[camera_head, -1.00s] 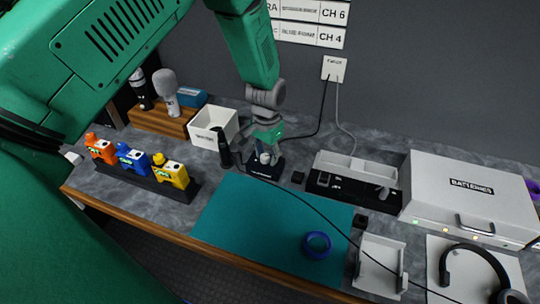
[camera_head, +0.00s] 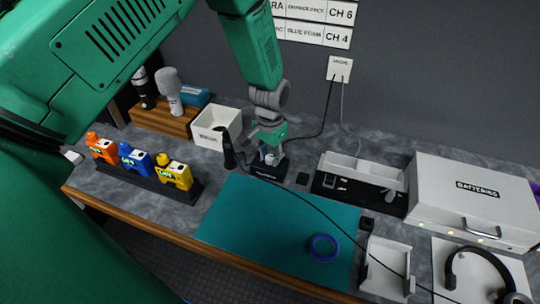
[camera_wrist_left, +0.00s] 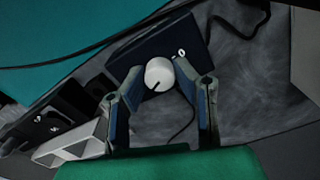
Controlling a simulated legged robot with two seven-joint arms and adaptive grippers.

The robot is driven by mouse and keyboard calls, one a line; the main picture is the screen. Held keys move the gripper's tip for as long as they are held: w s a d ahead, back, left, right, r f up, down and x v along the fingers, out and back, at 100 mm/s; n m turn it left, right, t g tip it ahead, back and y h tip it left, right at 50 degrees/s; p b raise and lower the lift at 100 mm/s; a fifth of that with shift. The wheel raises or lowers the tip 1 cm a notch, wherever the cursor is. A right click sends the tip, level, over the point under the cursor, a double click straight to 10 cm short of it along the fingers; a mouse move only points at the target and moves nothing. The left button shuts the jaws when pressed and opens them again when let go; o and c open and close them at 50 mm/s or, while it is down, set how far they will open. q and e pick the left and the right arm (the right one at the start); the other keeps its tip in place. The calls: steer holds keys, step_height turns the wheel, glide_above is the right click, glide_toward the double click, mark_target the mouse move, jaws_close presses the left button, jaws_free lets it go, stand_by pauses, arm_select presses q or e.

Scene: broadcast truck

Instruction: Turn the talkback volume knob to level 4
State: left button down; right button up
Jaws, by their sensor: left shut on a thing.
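The talkback volume knob (camera_wrist_left: 159,74) is a round white knob with a dark pointer line, on a dark box (camera_wrist_left: 150,42) marked with a 0. The box also shows in the head view (camera_head: 258,171), near the back of the counter. My left gripper (camera_wrist_left: 160,80) comes down from above and is shut on the knob, with one finger on each side of it. In the head view my left gripper (camera_head: 270,155) hides part of the knob. The pointer line aims toward the lower left in the wrist view. Most scale marks are hidden. My right gripper is in neither view.
A black microphone (camera_head: 228,150) with a cable stands just left of the box, before a white bin (camera_head: 232,115). A teal mat (camera_head: 270,222) with a blue tape ring (camera_head: 323,247) lies in front. A white batteries case (camera_head: 470,195) stands at right.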

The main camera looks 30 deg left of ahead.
mark_target(270, 157)
arm_select(q)
steer(key=shift+s+d+f, duration=0.1)
steer(key=shift+s+d, duration=0.05)
steer(key=shift+d, duration=0.05)
steer(key=shift+a, duration=0.25)
steer(key=c, duration=1.3)
jaws_free()
steer(key=shift+d, duration=0.1)
steer(key=shift+r, duration=0.25)
step_height(270, 157, up, 12)
steer(key=shift+f, duration=0.25)
